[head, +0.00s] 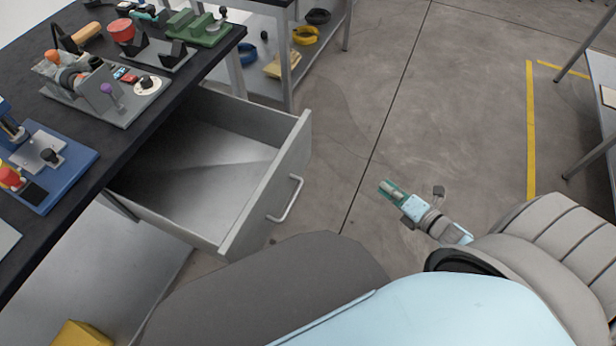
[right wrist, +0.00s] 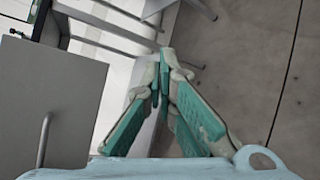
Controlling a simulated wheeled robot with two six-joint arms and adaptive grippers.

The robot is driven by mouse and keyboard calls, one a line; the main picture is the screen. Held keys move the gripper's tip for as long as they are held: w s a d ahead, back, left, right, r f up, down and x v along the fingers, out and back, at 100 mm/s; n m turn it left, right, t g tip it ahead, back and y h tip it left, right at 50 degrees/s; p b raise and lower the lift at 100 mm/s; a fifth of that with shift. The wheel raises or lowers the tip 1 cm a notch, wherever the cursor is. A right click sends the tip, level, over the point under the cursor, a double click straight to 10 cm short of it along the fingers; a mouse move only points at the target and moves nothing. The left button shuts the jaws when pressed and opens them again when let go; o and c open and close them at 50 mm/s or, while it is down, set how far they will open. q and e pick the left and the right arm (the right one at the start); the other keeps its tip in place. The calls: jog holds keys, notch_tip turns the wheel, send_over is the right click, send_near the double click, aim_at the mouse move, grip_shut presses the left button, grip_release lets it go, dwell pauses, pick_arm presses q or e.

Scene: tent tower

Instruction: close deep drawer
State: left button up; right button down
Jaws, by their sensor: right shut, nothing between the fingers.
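The deep drawer (head: 278,190) is pulled out from under the dark-topped workbench in the head view. It is grey and looks empty inside, with a bar handle (head: 290,200) on its front. My right gripper (head: 385,188) is to the right of the drawer front, apart from it, with its fingers shut and empty. In the right wrist view the drawer front (right wrist: 65,95) and its handle (right wrist: 43,140) are at the left, and my gripper's green-padded fingers (right wrist: 163,65) meet at the tips. My left gripper is not in view.
The workbench (head: 150,118) carries fixtures, a blue device (head: 55,165) and a green block (head: 200,28). A shelf unit with yellow items (head: 305,36) stands behind the drawer. Another table (head: 600,100) is at the far right. The floor between is clear. A yellow object (head: 80,334) lies at lower left.

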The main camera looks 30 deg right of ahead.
jog(key=w+a+r+n+t+y+b, duration=0.1)
jog(key=w+a+r+n+y+b, duration=0.3)
jog(key=n, duration=0.5)
jog(key=n+g+y, duration=0.1)
jog(key=n+y, duration=0.5)
jog(key=n, duration=0.4)
send_near(302, 155)
jog(key=x, duration=0.3)
jog(key=b+x, duration=0.1)
jog(key=x, duration=0.2)
jog(key=shift+a+r, duration=0.2)
jog(key=shift+r, duration=0.05)
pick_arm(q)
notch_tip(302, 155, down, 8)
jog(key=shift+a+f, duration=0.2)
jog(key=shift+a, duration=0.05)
pick_arm(e)
jog(key=shift+w+a, duration=0.25)
jog(key=shift+w, duration=0.05)
